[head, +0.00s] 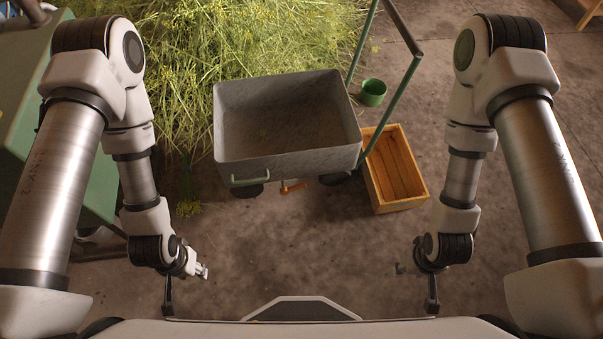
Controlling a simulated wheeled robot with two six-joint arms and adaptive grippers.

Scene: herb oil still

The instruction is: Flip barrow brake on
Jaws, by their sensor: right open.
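The barrow (290,155) is a grey, empty-looking cart tub in the middle of the head view, with a green push frame (403,83) rising at its right. An orange lever (291,187), which looks like the brake, shows under the tub's near edge, left of a dark wheel (334,179). I cannot tell its setting. My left gripper (187,287) is open and empty, below and left of the barrow. My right gripper (417,286) is open and empty, below and right of it. Both are well apart from the lever.
A wooden crate (410,203) stands close to the barrow's right side, with a green pot (373,93) behind it. Cut herbs (200,60) heap behind and left. A green box-like unit (30,90) stands far left. The floor (300,250) before the barrow is clear.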

